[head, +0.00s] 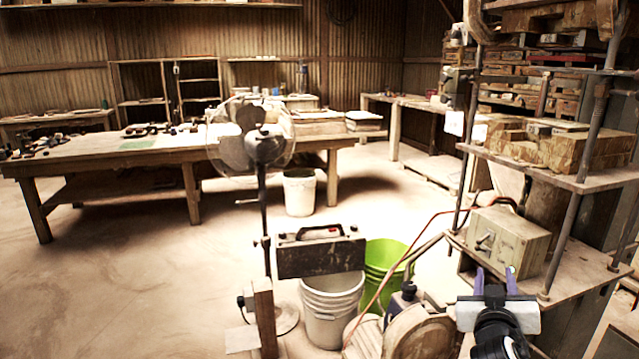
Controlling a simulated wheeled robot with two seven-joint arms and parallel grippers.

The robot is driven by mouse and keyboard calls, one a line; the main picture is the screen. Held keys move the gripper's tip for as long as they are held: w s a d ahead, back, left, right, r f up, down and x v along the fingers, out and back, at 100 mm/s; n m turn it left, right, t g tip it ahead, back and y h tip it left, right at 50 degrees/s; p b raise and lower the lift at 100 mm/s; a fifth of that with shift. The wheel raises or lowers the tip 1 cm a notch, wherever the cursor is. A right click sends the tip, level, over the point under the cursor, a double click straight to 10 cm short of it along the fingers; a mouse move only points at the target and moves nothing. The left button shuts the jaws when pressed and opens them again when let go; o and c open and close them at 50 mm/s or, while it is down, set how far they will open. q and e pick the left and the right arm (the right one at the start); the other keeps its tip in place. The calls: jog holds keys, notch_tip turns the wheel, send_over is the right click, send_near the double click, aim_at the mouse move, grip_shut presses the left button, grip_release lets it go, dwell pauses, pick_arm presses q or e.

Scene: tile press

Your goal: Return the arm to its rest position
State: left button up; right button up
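My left gripper and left arm are not in view.
Close by stand a fan (264,147), a white bucket (331,312), a green bucket (386,262) and a wooden shelf rack (556,180) with a box (508,240). A long workbench (160,150) is behind. The floor at left is open.

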jog(key=s+a+f+n+g+y+p, duration=0.1)
jog(key=s+a+f+n+y, duration=0.15)
jog(key=s+a+f, duration=0.6)
jog(key=s+a+f+n+g+y+p, duration=0.15)
jog(key=s+a+f+y, duration=0.35)
jog(key=f, duration=0.6)
jog(key=s+a+f+g+y, duration=0.1)
jog(key=s+a+f, duration=0.1)
jog(key=s, duration=0.5)
jog(key=s+a+f+g+y, duration=0.1)
jog(key=s+a+f, duration=0.2)
jog(key=s, duration=0.4)
jog(key=s+a+f+g+y, duration=0.1)
jog(key=s+a+f, duration=0.2)
jog(key=s, duration=0.4)
jog(key=shift+s+f+g, duration=0.25)
jog(key=shift+s+g, duration=0.05)
jog(key=shift+g, duration=0.05)
jog(key=shift+a+y, duration=0.1)
jog(key=shift+y, duration=0.15)
